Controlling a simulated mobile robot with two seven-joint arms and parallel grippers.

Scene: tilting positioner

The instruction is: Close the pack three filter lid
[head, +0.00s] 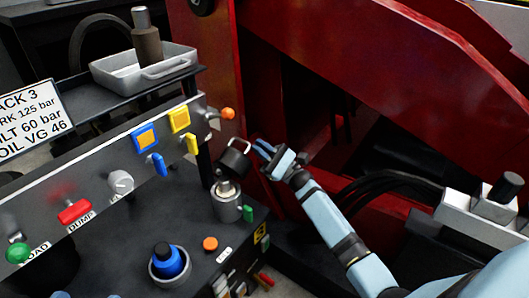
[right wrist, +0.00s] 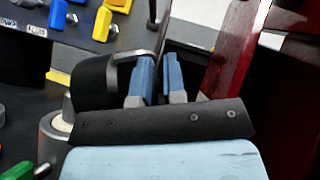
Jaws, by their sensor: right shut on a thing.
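The filter lid (head: 235,162) is a black cap with a grey wire handle, tilted up above the silver filter housing (head: 227,208). The housing's top is uncovered, and a pale part shows in its mouth. My right gripper (head: 262,149) has blue fingers and is at the right side of the lid, shut on its handle. In the right wrist view the lid (right wrist: 93,84) is left of the right gripper (right wrist: 159,76), and the handle runs to the fingers. The housing (right wrist: 52,138) shows below the lid there. My left gripper is not in view.
The panel carries a green knob (head: 18,252), a red dump handle (head: 74,211), a blue knob (head: 167,261) and an orange knob (head: 210,244). A grey tray (head: 170,68) stands on the shelf behind. A red machine frame (head: 350,45) rises close behind my right arm.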

